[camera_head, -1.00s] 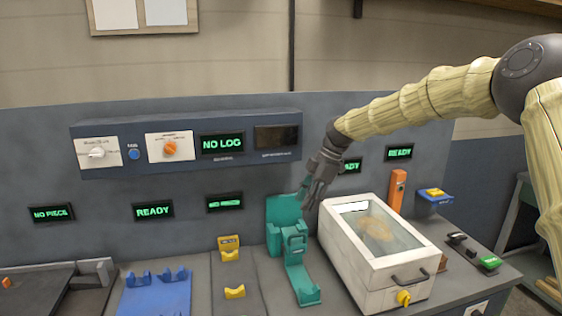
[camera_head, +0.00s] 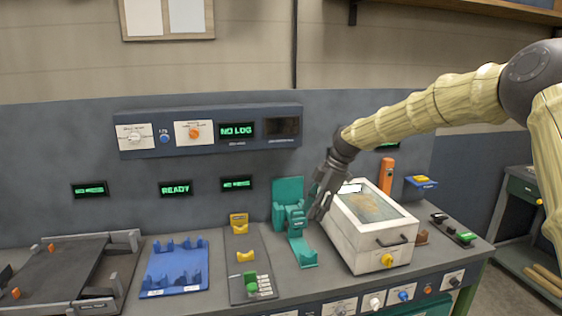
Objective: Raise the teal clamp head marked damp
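The teal clamp (camera_head: 289,193) stands on the bench left of the white box, with an upright back plate, a head in front of it and a flat foot reaching forward. I cannot read any "damp" marking on it. My gripper (camera_head: 318,212) points down at the clamp's right side, between it and the white box. It overlaps the edge of the clamp in the picture, and I cannot tell whether it touches. The fingers are small and dark here, and their opening is unclear.
The white glass-topped box (camera_head: 368,250) stands close on the right. A yellow holder (camera_head: 238,222) and a green knob (camera_head: 250,281) are on the left, beside a blue cradle (camera_head: 174,268). A control panel (camera_head: 208,131) hangs above. An orange post (camera_head: 386,176) stands behind the box.

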